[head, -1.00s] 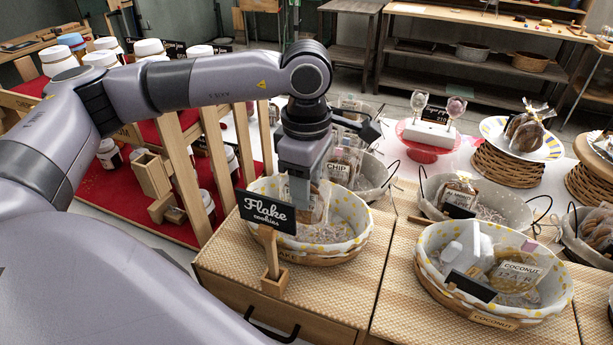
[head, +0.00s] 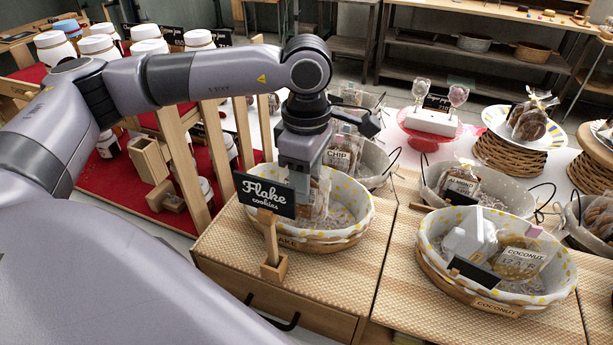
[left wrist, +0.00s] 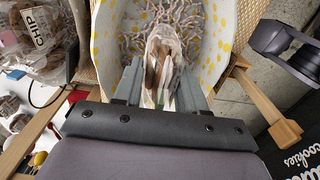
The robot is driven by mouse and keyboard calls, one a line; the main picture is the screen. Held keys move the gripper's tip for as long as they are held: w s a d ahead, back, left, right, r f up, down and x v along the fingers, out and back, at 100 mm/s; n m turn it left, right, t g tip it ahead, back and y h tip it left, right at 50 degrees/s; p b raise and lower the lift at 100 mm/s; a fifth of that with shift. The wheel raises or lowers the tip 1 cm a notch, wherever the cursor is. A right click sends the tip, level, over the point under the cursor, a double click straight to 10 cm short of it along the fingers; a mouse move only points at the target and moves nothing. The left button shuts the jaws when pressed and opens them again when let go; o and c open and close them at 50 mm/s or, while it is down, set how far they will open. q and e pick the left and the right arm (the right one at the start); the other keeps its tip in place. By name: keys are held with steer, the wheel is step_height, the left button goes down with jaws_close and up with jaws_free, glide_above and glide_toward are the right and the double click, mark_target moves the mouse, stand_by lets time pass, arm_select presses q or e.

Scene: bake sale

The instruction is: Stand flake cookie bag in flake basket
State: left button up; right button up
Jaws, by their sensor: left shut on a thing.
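The flake basket (head: 345,238) is an oval wicker basket with a white, yellow-dotted liner, behind the black "Flake cookies" sign (head: 265,193). My left gripper (head: 300,182) points down into it. It is shut on the top of the flake cookie bag (head: 321,198), a clear bag with brown contents. In the left wrist view the bag (left wrist: 160,48) sits between the fingers (left wrist: 158,88), over the crinkled filler inside the liner (left wrist: 224,40). The bag looks roughly upright. Its lower end is hidden, so I cannot tell whether it touches the basket floor. My right gripper does not show.
The coconut basket (head: 500,303) stands to the right, holding a white box-like thing (head: 470,238) and a labelled bag (head: 520,262). A chip cookie bag (head: 342,152) is in a basket close behind my left gripper. A wooden rack with jars is at the left.

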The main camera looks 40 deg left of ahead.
arm_select(q)
steer(key=shift+f+b, duration=0.3)
steer(key=shift+f, duration=0.05)
steer(key=o, duration=0.8)
steer(key=shift+o, duration=0.2)
steer(key=shift+r+p, duration=3.65)
steer(key=shift+r, duration=2.45)
steer(key=shift+d, duration=0.1)
